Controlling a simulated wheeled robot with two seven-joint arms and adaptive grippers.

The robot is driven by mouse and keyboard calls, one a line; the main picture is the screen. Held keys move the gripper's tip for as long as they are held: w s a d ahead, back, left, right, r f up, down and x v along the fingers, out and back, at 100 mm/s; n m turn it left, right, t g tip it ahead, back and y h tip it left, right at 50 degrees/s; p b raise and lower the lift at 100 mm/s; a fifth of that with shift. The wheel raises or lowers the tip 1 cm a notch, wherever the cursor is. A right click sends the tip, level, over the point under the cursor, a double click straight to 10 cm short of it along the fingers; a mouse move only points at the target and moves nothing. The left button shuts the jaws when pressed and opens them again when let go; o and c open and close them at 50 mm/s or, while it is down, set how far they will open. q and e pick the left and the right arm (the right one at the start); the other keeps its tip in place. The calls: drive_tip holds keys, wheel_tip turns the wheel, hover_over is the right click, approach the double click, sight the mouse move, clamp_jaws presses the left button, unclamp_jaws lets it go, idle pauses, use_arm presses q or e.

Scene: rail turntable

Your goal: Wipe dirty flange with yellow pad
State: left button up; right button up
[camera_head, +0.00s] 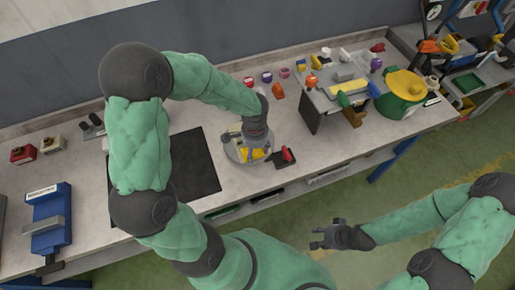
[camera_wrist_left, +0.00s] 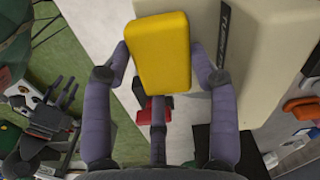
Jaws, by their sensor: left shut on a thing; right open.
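The yellow pad (camera_wrist_left: 160,52) is a rounded block between the fingers of my left gripper (camera_wrist_left: 160,75), which is shut on it. In the head view, the yellow pad (camera_head: 252,154) shows just below my left gripper (camera_head: 253,150), over a round grey turntable (camera_head: 235,155) on the bench. I cannot tell whether the pad touches anything below. I cannot pick out the dirty flange; the arm and pad may hide it. My right gripper (camera_head: 327,236) is open and empty, off the bench's front edge. It also shows in the left wrist view (camera_wrist_left: 52,118).
A red-and-black item (camera_head: 285,156) lies right of the turntable. A dark mat (camera_head: 190,165) lies to its left. A blue vise-like device (camera_head: 48,220) stands far left. A raised shelf with tools and a green-and-yellow container (camera_head: 402,92) stand right.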

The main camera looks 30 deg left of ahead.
use_arm(q)
drive_tip(key=shift+s+a+r, duration=0.1)
drive_tip(key=shift+s+a, duration=0.25)
drive_tip(key=shift+a, duration=0.05)
drive_tip(key=shift+a, duration=0.1)
drive_tip(key=shift+s+a, duration=0.6)
drive_tip(key=shift+s, duration=0.15)
drive_tip(key=shift+d, duration=0.1)
drive_tip(key=shift+w+d+f, duration=0.2)
drive_tip(key=shift+w+d, duration=0.4)
drive_tip(key=shift+w, duration=0.05)
drive_tip(key=shift+w+d, duration=0.75)
drive_tip(key=shift+w, duration=0.1)
drive_tip(key=shift+w+r, duration=0.1)
